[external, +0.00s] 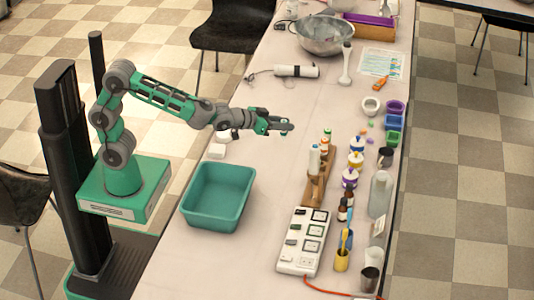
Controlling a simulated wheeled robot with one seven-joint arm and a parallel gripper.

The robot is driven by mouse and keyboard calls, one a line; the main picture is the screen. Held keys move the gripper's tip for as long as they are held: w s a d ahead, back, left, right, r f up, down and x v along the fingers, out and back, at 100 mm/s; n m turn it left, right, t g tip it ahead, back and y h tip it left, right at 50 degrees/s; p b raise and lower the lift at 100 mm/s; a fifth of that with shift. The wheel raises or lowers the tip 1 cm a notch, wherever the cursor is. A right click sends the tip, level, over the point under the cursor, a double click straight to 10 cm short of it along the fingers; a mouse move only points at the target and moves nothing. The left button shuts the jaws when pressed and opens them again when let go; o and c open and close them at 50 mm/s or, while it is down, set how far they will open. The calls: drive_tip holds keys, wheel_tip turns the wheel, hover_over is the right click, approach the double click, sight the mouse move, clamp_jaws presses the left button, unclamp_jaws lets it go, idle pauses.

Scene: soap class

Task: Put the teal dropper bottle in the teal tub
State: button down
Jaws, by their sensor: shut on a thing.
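The teal tub (193,216) stands on the table in front of my base and looks empty. My gripper (285,126) is stretched out over the middle of the table, beyond the tub and up from it in the picture. Its jaws are shut on the teal dropper bottle (284,134), of which only a small bit shows below the fingers. The fingers hide the rest of the bottle. Its exact height above the table is hard to tell.
A wooden rack (318,188) with bottles stands right of the tub. Several small bottles and cups line the right edge. A metal bowl (325,35) is at the back. Table between gripper and tub is mostly clear.

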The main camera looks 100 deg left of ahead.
drive_tip(key=s+d+f+p, duration=0.2)
drive_tip(key=s+d, duration=0.2)
drive_tip(key=d, duration=0.3)
drive_tip(key=s+d+f+m+h+p, duration=0.1)
drive_tip(key=s+d+f+p, duration=0.1)
drive_tip(key=s+d, duration=0.45)
drive_tip(key=s+d+f+p, duration=0.1)
drive_tip(key=s+d+p, duration=0.15)
drive_tip(key=d, duration=0.65)
drive_tip(key=s+r+p, duration=0.2)
drive_tip(key=s+p, duration=0.1)
drive_tip(key=s, duration=0.6)
drive_tip(key=s+r+p, duration=0.3)
drive_tip(key=s, duration=0.6)
drive_tip(key=b, duration=1)
hover_over(219, 207)
wheel_tip(219, 207, down, 10)
drive_tip(key=shift+w+f+b, duration=0.1)
drive_tip(key=shift+f+b, duration=0.45)
drive_tip(key=shift+f, duration=1.35)
drive_tip(key=c, duration=1.2)
unclamp_jaws()
drive_tip(key=shift+o, duration=0.2)
